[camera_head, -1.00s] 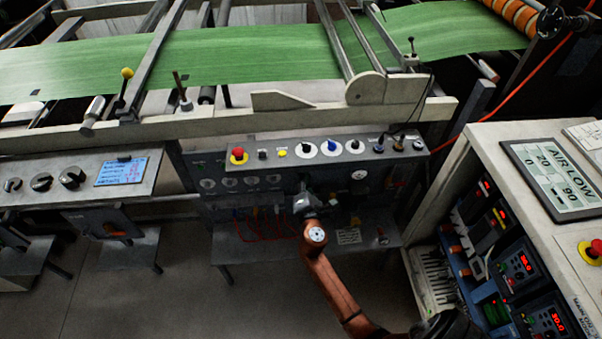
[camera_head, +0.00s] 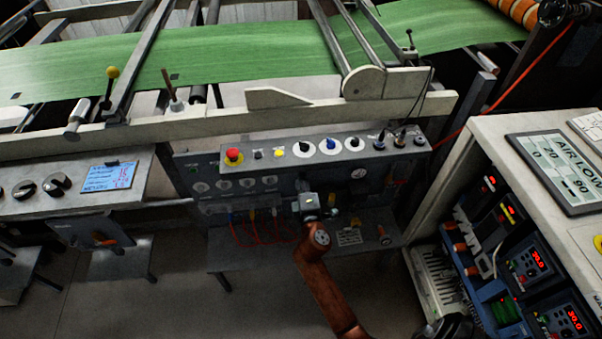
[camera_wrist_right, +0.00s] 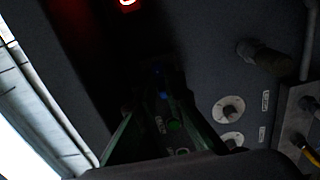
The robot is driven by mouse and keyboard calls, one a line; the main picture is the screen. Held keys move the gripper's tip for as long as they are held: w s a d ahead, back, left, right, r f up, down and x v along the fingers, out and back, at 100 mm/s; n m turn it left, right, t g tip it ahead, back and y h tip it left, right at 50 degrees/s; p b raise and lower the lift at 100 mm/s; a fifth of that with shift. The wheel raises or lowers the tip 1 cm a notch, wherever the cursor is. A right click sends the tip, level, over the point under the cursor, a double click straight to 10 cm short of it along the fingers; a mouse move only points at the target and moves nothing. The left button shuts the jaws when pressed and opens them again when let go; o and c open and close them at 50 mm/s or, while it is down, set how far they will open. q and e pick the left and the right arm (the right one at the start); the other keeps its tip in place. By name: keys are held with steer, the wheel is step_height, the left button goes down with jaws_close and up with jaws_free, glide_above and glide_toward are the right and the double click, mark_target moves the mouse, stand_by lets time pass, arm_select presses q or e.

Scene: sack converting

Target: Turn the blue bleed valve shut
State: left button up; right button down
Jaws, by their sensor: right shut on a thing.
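In the right wrist view a small dark blue part, seemingly the blue bleed valve (camera_wrist_right: 162,97), shows between my right gripper's fingertips (camera_wrist_right: 165,82). The fingers are closed in around it; the light is dim and its handle angle cannot be told. In the head view my right gripper (camera_head: 308,202) is at the front face of the grey control console (camera_head: 225,172), below its row of knobs. Its fingertips and the valve are hidden there by the gripper and wrist. My left gripper is not in view.
A red mushroom button (camera_head: 233,156) and a separate blue knob (camera_head: 331,145) sit on the console above the gripper. Red hoses (camera_head: 250,236) hang just left of it. A cabinet with displays (camera_head: 529,262) stands at right. Green web (camera_head: 230,55) crosses behind.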

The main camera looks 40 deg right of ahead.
steer(key=shift+f, duration=0.1)
stand_by(0.3)
steer(key=c, duration=2)
jaws_free()
